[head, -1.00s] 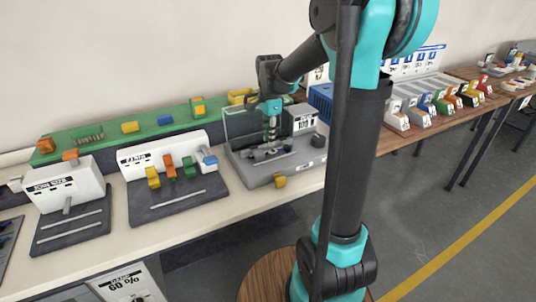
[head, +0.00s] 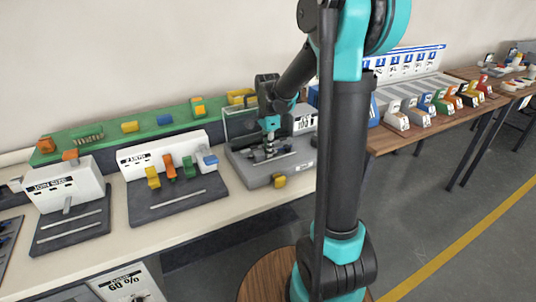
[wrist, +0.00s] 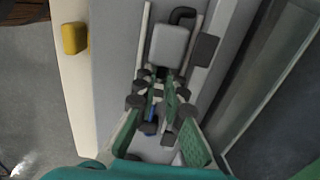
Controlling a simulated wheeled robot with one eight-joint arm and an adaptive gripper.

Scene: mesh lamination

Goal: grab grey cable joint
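A light grey block (wrist: 169,45), which looks like the grey cable joint, lies on the grey tray of the station in the wrist view, just past my fingertips, with a black curved piece at its top. My gripper (wrist: 158,78) points down at the tray, its green-padded fingers apart with a narrow gap and nothing clearly held between them. In the head view my gripper (head: 269,152) is low over the grey station (head: 253,178). The block cannot be made out there, and contact with the fingers cannot be told.
A yellow block (wrist: 74,38) sits at the station's front edge; it also shows in the head view (head: 279,181). A raised lid or panel (head: 240,121) stands behind the tray. A white fixture with coloured clamps (head: 165,158) is on the left.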

